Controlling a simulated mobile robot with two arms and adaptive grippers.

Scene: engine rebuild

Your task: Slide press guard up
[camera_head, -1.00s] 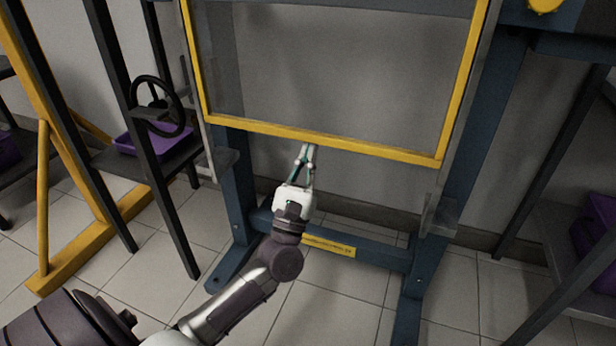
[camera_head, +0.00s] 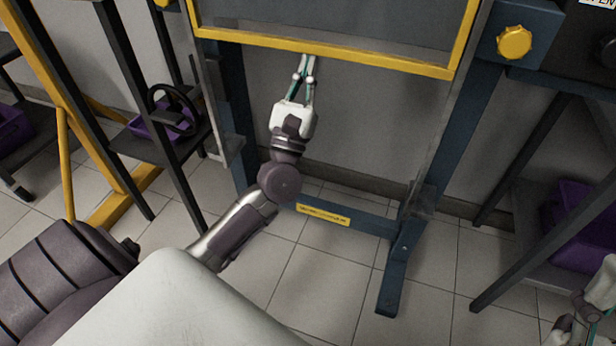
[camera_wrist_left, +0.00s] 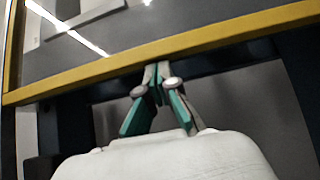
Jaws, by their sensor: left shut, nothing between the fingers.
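The press guard is a clear panel in a yellow frame (camera_head: 340,54), set between the blue uprights of the press. My left gripper (camera_head: 309,58) is shut with nothing between its fingers. Its fingertips point up at the underside of the guard's lower yellow bar, left of the bar's middle. In the left wrist view the closed fingertips (camera_wrist_left: 158,66) meet the lower edge of the yellow bar (camera_wrist_left: 200,42). Part of my right gripper (camera_head: 576,322) shows at the bottom right corner, apart from the guard; its jaws are unclear.
A yellow knob (camera_head: 514,42) sits on the blue press frame at the right. A black handwheel (camera_head: 172,110) and a purple bin (camera_head: 150,130) are at the left. Another purple bin (camera_head: 580,222) is on the right shelf. Below the guard is open space above the blue crossbar (camera_head: 360,221).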

